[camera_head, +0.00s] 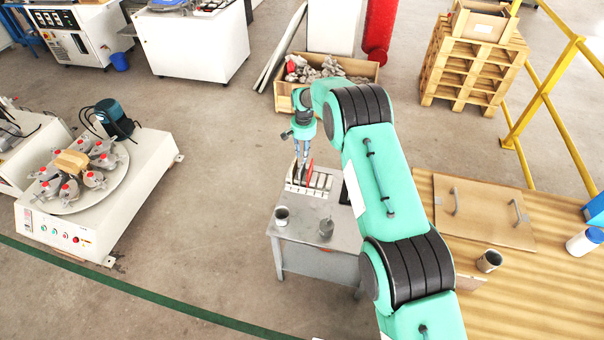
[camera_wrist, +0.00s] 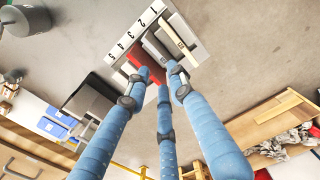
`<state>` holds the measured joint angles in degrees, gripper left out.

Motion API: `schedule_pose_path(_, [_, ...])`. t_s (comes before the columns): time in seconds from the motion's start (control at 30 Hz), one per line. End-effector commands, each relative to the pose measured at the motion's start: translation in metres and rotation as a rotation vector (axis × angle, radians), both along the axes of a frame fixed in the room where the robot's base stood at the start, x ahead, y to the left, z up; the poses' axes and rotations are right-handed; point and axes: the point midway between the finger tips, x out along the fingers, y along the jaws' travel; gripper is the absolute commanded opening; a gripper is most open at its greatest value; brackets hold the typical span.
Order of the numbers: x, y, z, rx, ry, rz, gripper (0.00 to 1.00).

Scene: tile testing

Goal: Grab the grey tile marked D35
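A white rack (camera_head: 294,187) with upright tiles stands on a small grey table (camera_head: 300,236). In the wrist view the rack (camera_wrist: 118,50) has slots numbered 1 to 5. A red tile (camera_wrist: 135,57), grey tiles (camera_wrist: 157,47) and a cream tile (camera_wrist: 178,34) stand in it. A small dark mark shows among the right-hand tiles, but I cannot read D35 on any. My gripper (camera_head: 304,163) is just above the rack, pointing down. The fingers hide the tiles' near ends.
A grey cup (camera_head: 281,216) and a dark grey object (camera_head: 326,228) stand on the small table's front part. A wooden bench (camera_head: 530,270) is at the right, a crate of castings (camera_head: 330,75) behind, and a white machine (camera_head: 130,200) at the left. Bare floor lies between.

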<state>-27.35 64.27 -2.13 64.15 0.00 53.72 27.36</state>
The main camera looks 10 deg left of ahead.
Motion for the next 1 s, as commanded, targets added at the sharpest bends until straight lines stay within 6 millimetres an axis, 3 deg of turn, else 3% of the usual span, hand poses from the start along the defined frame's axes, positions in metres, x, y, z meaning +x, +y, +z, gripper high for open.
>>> schedule_pose_path(0.03, [-0.001, 0.000, -0.011, -0.001, 0.002, 0.000, 0.23])
schedule_pose_path(0.23, [0.000, 0.000, -0.033, 0.000, 0.000, 0.000, 0.23])
schedule_pose_path(0.77, [0.000, 0.000, -0.040, 0.000, 0.000, 0.000, 0.23])
schedule_pose_path(1.0, [0.001, 0.001, -0.060, -0.001, 0.001, 0.000, 0.23])
